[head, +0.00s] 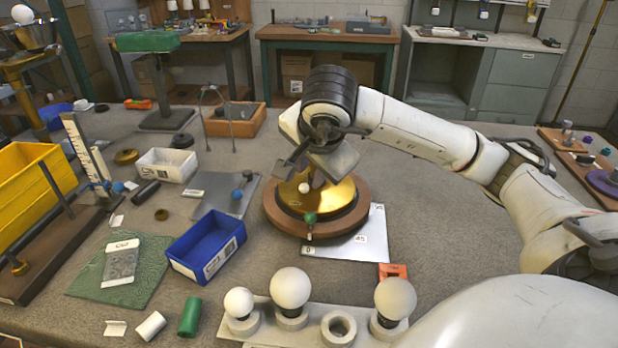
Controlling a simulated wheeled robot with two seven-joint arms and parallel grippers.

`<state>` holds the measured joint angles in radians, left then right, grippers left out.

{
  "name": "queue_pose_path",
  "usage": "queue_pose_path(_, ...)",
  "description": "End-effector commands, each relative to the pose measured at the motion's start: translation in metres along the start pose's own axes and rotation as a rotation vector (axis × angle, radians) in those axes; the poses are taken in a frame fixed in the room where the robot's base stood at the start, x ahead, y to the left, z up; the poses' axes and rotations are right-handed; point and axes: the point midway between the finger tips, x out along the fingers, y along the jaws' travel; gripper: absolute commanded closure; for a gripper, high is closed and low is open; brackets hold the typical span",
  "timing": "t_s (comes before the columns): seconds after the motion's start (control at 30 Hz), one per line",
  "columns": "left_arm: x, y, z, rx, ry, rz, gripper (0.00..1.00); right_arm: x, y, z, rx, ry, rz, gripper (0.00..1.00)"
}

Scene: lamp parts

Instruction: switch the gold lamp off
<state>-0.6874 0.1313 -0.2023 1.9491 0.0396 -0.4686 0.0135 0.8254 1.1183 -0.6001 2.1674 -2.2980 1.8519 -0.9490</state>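The gold lamp's round gold plate (335,199) sits on a round brown base (283,221) near the middle of the bench. A small white ball (304,187) shows over the gold plate. A green knob (310,217) is at the plate's near edge. My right gripper (316,172) points down over the back of the gold plate, behind the white ball. Its wrist hides the plate's far side, and I cannot tell whether it touches the lamp or how far its fingers are apart. My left gripper is out of view.
A metal plate (366,243) lies partly under the base. A blue bin (207,246) is to the left. A holder (271,331) with several white bulbs stands in front. A grey plate with a blue knob (238,182) is close on the left.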

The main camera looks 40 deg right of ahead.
Motion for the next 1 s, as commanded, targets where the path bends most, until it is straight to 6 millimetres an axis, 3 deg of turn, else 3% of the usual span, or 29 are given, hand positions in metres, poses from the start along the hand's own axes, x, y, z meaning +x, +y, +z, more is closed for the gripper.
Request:
queue_pose_path(0.1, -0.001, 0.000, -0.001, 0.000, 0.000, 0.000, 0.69, -0.024, -0.002, 0.000, 0.001, 0.001, -0.005, 0.75)
queue_pose_path(0.3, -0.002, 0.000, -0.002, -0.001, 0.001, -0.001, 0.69, -0.046, -0.001, 0.000, 0.002, 0.000, -0.001, 0.75)
queue_pose_path(1.0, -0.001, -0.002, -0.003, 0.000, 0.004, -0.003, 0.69, -0.049, 0.000, 0.000, 0.001, 0.001, 0.001, 0.75)
